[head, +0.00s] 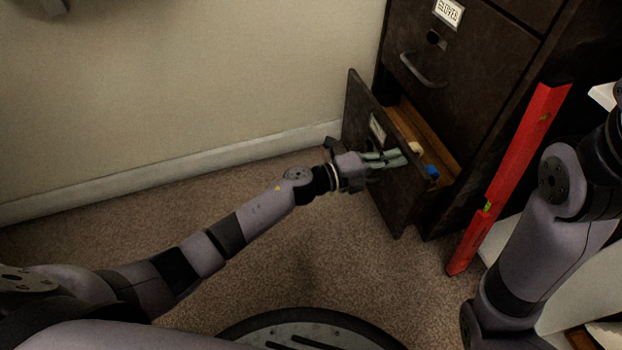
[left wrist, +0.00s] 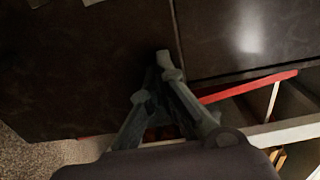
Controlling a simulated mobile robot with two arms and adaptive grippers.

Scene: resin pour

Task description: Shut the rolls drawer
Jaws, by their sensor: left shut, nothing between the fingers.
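The open bottom drawer (head: 360,105) of a dark cabinet sticks out to the left in the head view. It bears a small label I cannot read, so I cannot confirm it is the rolls drawer. Its brown interior holds a pale item (head: 415,148) and a blue item (head: 431,170). My left gripper (head: 402,157) is shut and empty, its fingers overlapping the drawer front; I cannot tell if they touch it. In the left wrist view the closed fingertips (left wrist: 165,62) show against dark panels. My right gripper is out of view.
The drawer above, labelled "GLOVES" (head: 448,13), is shut and has a bar handle (head: 423,72). A red spirit level (head: 512,170) leans along the cabinet's right side. Beige wall (head: 200,90) stands behind. Carpet (head: 320,240) is clear in front of the drawer.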

